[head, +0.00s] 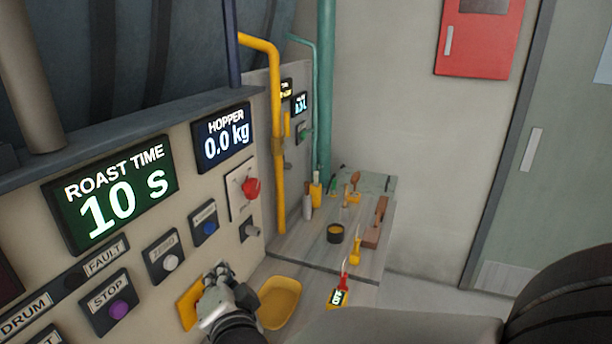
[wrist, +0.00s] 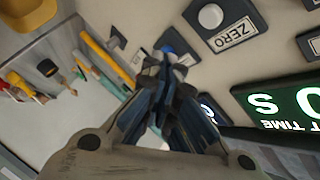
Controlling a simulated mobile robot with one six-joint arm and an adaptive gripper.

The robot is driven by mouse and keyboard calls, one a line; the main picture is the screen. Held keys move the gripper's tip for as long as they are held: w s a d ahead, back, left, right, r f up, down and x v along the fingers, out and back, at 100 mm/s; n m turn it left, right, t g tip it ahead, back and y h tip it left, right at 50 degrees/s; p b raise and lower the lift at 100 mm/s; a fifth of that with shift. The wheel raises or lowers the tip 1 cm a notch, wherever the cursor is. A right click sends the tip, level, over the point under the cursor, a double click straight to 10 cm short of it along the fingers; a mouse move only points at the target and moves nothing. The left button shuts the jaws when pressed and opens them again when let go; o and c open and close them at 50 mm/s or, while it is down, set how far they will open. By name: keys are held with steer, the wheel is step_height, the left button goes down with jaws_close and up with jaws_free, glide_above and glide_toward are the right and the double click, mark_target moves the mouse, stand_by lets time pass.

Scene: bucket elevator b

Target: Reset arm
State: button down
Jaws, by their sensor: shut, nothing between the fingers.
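My gripper (head: 216,274) is shut and empty in the head view, low in front of the control panel (head: 215,175). It covers part of a yellow piece (head: 189,306) on the panel; I cannot tell whether they touch. In the wrist view my gripper (wrist: 168,62) has its fingers together, with the panel's ZERO button (wrist: 210,16) beyond them. The ROAST TIME display (head: 112,195) reads 10 s and the HOPPER display (head: 222,137) reads 0.0 kg.
A yellow tray (head: 279,318) lies just right of my gripper. The counter holds a dark cup (head: 335,234), a wooden-handled tool (head: 376,224) and a red-and-yellow tagged item (head: 339,295). A yellow pipe (head: 278,130) rises beside the panel. STOP (head: 119,309) is at left.

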steer(key=s+d+n+g+h, duration=0.3)
steer(key=d+n+g, duration=0.1)
steer(key=d, duration=1.4)
steer(key=s+d+f+n+g+h, duration=0.1)
steer(key=s+d+g+h, duration=0.3)
steer(key=s+d, duration=1.2)
steer(key=shift+s+d+f+n+g+h, duration=0.2)
steer(key=shift+s+f+n+g+h, duration=0.1)
steer(key=shift+f+n+g, duration=0.1)
steer(key=shift+a, duration=0.15)
